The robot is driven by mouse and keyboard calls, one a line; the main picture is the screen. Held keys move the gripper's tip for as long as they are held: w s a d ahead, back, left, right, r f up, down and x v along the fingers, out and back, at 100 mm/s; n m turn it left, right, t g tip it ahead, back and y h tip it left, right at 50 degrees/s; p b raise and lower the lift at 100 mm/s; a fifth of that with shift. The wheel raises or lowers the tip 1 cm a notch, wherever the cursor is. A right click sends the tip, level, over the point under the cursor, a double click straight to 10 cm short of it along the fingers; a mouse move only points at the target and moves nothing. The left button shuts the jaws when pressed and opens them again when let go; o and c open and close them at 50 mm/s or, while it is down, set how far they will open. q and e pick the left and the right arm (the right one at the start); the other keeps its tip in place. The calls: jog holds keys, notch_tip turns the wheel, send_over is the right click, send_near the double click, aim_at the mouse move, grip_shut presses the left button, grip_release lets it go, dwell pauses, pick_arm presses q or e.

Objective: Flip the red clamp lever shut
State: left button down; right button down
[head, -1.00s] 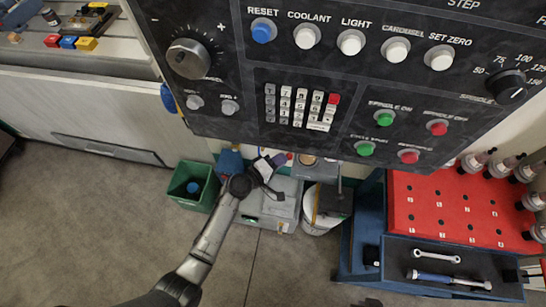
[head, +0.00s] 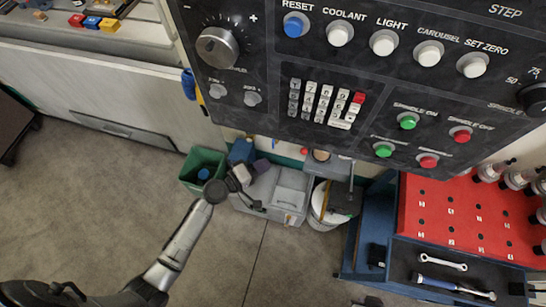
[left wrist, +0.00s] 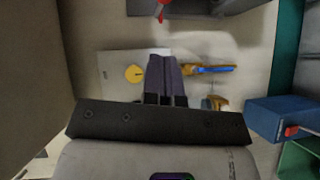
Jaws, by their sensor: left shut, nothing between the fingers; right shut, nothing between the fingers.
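No red clamp lever can be clearly made out. In the left wrist view a small red part (left wrist: 161,10) shows at the top edge; I cannot tell what it is. My left gripper (head: 262,165) is below the control panel in the head view, over the floor-level boxes by the cabinet. Its dark purple fingers (left wrist: 161,60) are shut and empty in the left wrist view, pointing towards a pale surface with a yellow disc (left wrist: 134,73). My right gripper is in neither current view.
The control panel (head: 270,130) fills the upper head view. A green bin (head: 203,168) and a grey box (head: 288,190) stand below it. A blue cart with a red top (head: 440,215) is at right. A blue box (left wrist: 275,117) is right in the left wrist view.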

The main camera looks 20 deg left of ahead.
pick_arm(q)
jog(key=shift+v, duration=0.85)
jog(key=s+d+f+m+g+h, duration=0.2)
jog(key=s+d+m+g, duration=0.15)
jog(key=m+g, duration=0.2)
jog(key=s+a+r+m+g+y, duration=0.25)
jog(key=s+a+y, duration=0.2)
jog(key=s, duration=0.25)
jog(key=s+a+r+m+g+y, duration=0.1)
jog(key=s+a+r+m+y, duration=0.25)
jog(key=s+y, duration=0.25)
jog(key=s+f+g, duration=0.1)
jog(key=s+f, duration=0.3)
jog(key=s, duration=0.3)
notch_tip(320, 180, up, 33)
jog(key=p, duration=3.3)
jog(key=shift+s+d, duration=0.3)
jog(key=shift+d, duration=0.1)
